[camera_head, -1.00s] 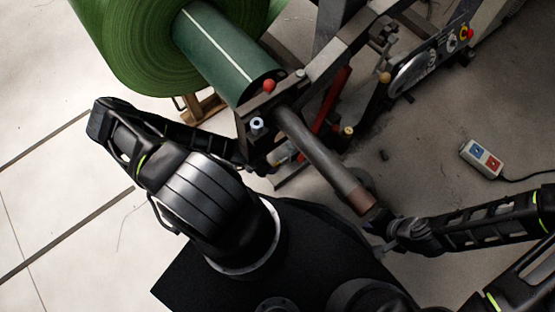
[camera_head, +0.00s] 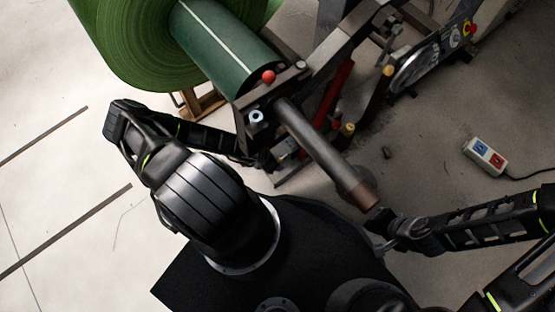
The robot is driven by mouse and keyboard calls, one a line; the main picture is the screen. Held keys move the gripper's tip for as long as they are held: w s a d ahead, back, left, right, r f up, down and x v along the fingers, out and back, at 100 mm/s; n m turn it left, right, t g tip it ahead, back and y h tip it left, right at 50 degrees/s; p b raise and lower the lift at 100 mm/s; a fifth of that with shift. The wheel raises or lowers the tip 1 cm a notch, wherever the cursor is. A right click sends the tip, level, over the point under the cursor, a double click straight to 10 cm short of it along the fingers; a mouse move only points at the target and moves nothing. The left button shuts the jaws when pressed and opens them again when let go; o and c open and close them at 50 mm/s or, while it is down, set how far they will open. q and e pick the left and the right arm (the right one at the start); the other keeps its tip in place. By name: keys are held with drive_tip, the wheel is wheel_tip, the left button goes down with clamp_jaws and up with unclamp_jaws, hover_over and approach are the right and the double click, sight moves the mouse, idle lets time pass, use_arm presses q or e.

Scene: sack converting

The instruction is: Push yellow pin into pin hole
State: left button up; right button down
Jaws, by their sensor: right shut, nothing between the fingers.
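Two small yellow-tipped knobs show on the machine frame: a yellow pin (camera_head: 348,129) beside the red bar and an orange-yellow knob (camera_head: 388,70) farther up. I cannot make out the pin hole. My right gripper (camera_head: 374,224) is shut and empty, just below the copper-coloured end of the shaft (camera_head: 325,150). It is well apart from the yellow pin; whether it touches the shaft end is unclear. My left gripper (camera_head: 266,160) is at the lower frame, left of the shaft, by a small metallic part. Its fingers are too dark and small to tell open from shut.
A large green roll (camera_head: 130,45) on a green core (camera_head: 225,50) fills the top left. A red ball knob (camera_head: 268,76) and a pale blue-white knob (camera_head: 256,116) sit on the frame. A button box (camera_head: 485,156) with a cable lies on clear floor at right.

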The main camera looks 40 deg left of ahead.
use_arm(q)
drive_tip(key=shift+c, duration=0.6)
clamp_jaws()
